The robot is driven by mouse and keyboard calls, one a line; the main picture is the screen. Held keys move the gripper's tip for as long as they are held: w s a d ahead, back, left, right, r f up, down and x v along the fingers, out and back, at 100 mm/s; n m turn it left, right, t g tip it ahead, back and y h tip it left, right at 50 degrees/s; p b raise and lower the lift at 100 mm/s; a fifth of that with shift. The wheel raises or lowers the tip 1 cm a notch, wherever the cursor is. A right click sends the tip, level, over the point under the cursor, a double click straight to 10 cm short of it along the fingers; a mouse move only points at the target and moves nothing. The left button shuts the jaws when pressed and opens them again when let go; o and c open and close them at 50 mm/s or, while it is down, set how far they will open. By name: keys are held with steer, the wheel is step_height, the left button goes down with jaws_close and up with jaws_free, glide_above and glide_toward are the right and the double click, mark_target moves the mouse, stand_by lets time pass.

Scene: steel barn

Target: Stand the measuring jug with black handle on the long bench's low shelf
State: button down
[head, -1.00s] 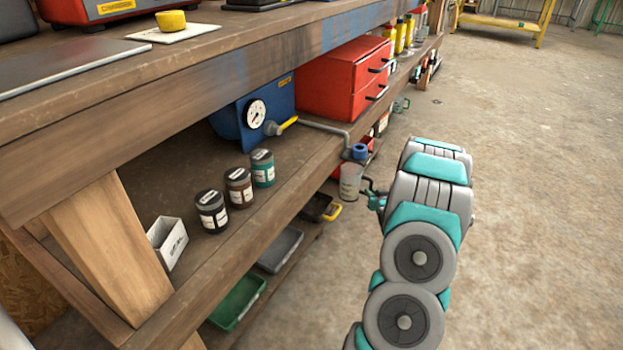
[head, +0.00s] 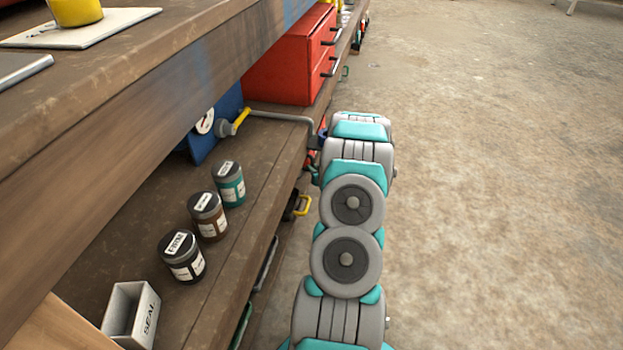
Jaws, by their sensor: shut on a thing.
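The long bench (head: 110,150) runs along the left, with its top above and a brown low shelf (head: 262,155) under it. Bare shelf shows behind and beside the jars, up to the blue gauge unit. My gripper (head: 314,168) is at the far end of my arm, beside the shelf's front edge, and is mostly hidden behind my arm links. The measuring jug does not show now. In the earlier view the clear jug hung at my gripper by its black handle, outside the shelf edge.
Three lidded jars, black (head: 182,258), brown (head: 208,216) and teal (head: 229,184), stand near the shelf's front. A white SEAL box (head: 132,312) is nearer. A blue gauge unit (head: 205,125) with a grey pipe (head: 280,117) and red drawers (head: 290,65) stand farther along. Floor on the right is clear.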

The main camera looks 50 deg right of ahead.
step_height(320, 180, down, 4)
steer(key=shift+f, duration=0.1)
stand_by(0.4)
steer(key=c, duration=0.8)
jaws_free()
steer(key=shift+f, duration=0.1)
steer(key=shift+c, duration=0.2)
steer(key=v, duration=1.2)
steer(key=shift+r+p, duration=0.2)
steer(key=shift+p, duration=0.1)
